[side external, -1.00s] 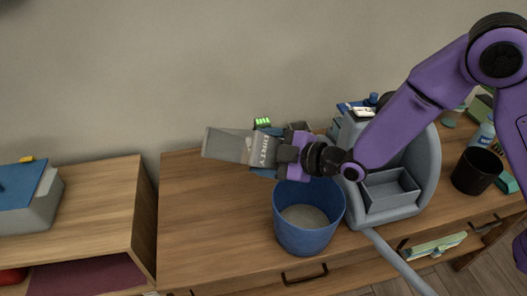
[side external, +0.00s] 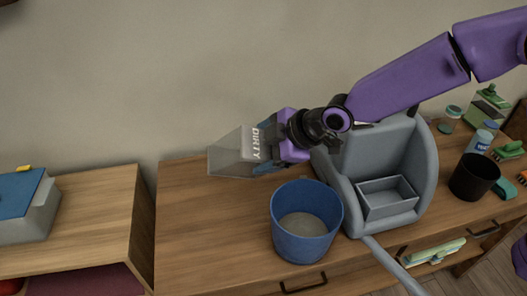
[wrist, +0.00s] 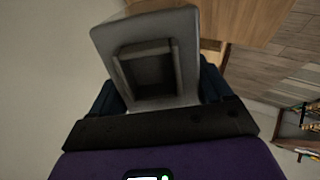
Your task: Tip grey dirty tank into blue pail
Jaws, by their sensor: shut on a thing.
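The grey tank marked "DIRTY" (side external: 236,153) is held in the air above the back of the wooden top, tilted with its wide end to the left. My gripper (side external: 268,150) is shut on the tank at its right, labelled end. In the wrist view the tank (wrist: 187,83) sits between the dark fingers (wrist: 155,105), and a square recess shows on it. The blue pail (side external: 279,229) stands upright on the wooden top, below and to the right of the tank, with a greyish bottom or content inside. The tank is apart from the pail.
A grey machine with an open tray (side external: 420,190) stands just right of the pail. A black cup (side external: 473,178) and several bottles are farther right. A lower cabinet (side external: 105,205) with a blue-lidded box (side external: 38,220) is at left. The wooden top left of the pail is clear.

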